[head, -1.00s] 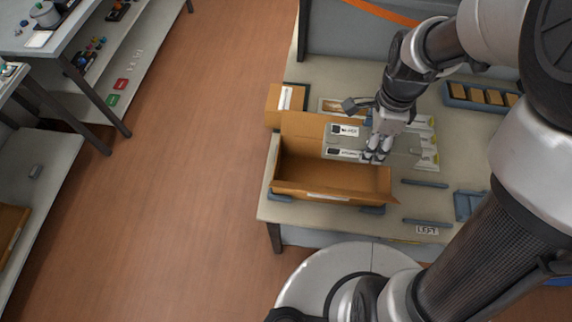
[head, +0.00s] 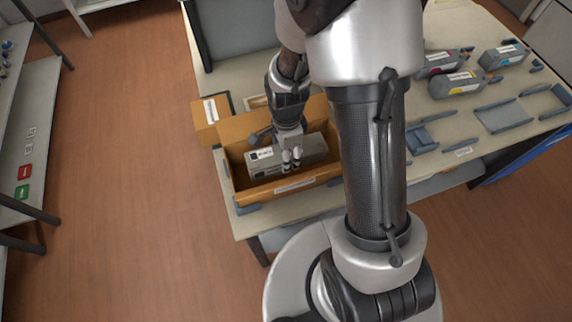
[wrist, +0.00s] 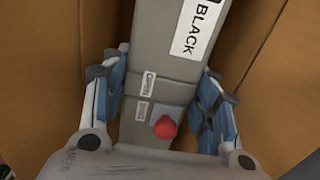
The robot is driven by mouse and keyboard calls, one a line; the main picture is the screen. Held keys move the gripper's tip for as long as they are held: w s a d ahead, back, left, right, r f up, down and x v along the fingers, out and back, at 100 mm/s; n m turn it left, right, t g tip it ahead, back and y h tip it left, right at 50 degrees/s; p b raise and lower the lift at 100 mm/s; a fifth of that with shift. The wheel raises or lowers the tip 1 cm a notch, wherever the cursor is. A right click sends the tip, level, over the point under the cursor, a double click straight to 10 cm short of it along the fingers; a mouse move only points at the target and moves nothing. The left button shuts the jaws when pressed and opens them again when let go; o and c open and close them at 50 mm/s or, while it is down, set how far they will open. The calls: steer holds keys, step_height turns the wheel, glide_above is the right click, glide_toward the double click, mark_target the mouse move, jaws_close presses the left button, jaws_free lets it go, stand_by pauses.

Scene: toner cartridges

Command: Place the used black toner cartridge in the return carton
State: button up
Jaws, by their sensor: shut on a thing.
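The black toner cartridge (head: 312,147) is a long grey box with a white label. In the wrist view the cartridge (wrist: 165,70) shows the word BLACK and a red knob. My gripper (head: 291,162) is shut on it, with a blue-padded finger on each side. The return carton (head: 297,190) is an open brown box on the table. The cartridge lies lengthwise within the carton's walls. Brown carton walls flank it in the wrist view. I cannot tell whether its underside touches the carton floor.
Magenta (head: 440,62), yellow (head: 458,84) and cyan (head: 505,56) cartridges stand at the right. Blue-grey holders (head: 503,116) lie in front of them. My arm hides the middle of the table.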

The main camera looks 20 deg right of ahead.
steer(key=shift+f+b, duration=0.75)
steer(key=shift+f, duration=2.05)
steer(key=shift+f, duration=0.1)
steer(key=o, duration=1.3)
steer(key=shift+o, duration=0.2)
